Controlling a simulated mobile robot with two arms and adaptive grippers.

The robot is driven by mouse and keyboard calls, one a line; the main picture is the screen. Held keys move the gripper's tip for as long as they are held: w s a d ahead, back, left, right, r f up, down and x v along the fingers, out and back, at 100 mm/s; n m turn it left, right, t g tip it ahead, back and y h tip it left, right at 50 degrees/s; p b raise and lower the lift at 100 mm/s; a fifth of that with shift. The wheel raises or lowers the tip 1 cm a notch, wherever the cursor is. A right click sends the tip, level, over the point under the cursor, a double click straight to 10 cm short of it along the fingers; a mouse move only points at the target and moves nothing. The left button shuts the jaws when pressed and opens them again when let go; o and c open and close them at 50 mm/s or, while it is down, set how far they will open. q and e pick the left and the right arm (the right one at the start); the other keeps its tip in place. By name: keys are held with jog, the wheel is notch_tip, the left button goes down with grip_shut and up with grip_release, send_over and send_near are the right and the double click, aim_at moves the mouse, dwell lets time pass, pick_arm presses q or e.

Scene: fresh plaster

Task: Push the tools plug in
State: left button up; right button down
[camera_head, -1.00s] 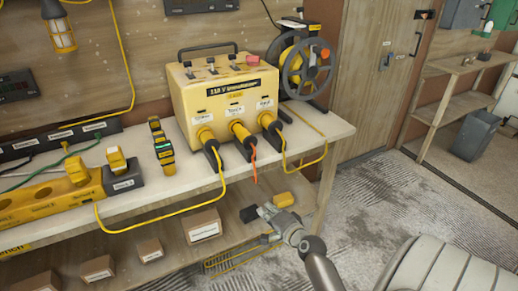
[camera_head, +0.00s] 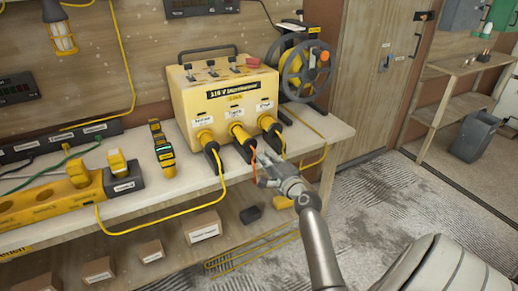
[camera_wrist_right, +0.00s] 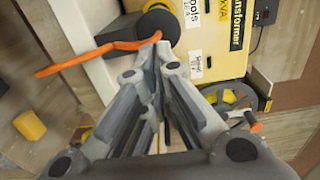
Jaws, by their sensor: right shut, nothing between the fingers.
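A yellow transformer box (camera_head: 225,92) stands on the bench with three yellow-and-black plugs along its lower front. The tools plug (camera_head: 241,138) is the middle one, with an orange cable. In the right wrist view the tools plug's black end (camera_wrist_right: 158,24) shows at the top, beside a "Tools" label, its orange cable (camera_wrist_right: 95,51) running left. My right gripper (camera_head: 264,168) is shut and empty, just right of and below this plug. In the wrist view its closed fingertips (camera_wrist_right: 160,47) are close to the plug's end; I cannot tell whether they touch. My left gripper is not in view.
Plugs with yellow cables flank it on the left (camera_head: 209,147) and right (camera_head: 272,130). A cable reel (camera_head: 308,70) stands right of the box. The bench's front edge (camera_head: 190,187) runs below the plugs; boxes sit on the lower shelf.

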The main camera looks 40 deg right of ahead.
aim_at(255, 145)
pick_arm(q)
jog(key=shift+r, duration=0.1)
pick_arm(e)
jog(key=shift+x, duration=2.55)
jog(key=shift+w, duration=0.1)
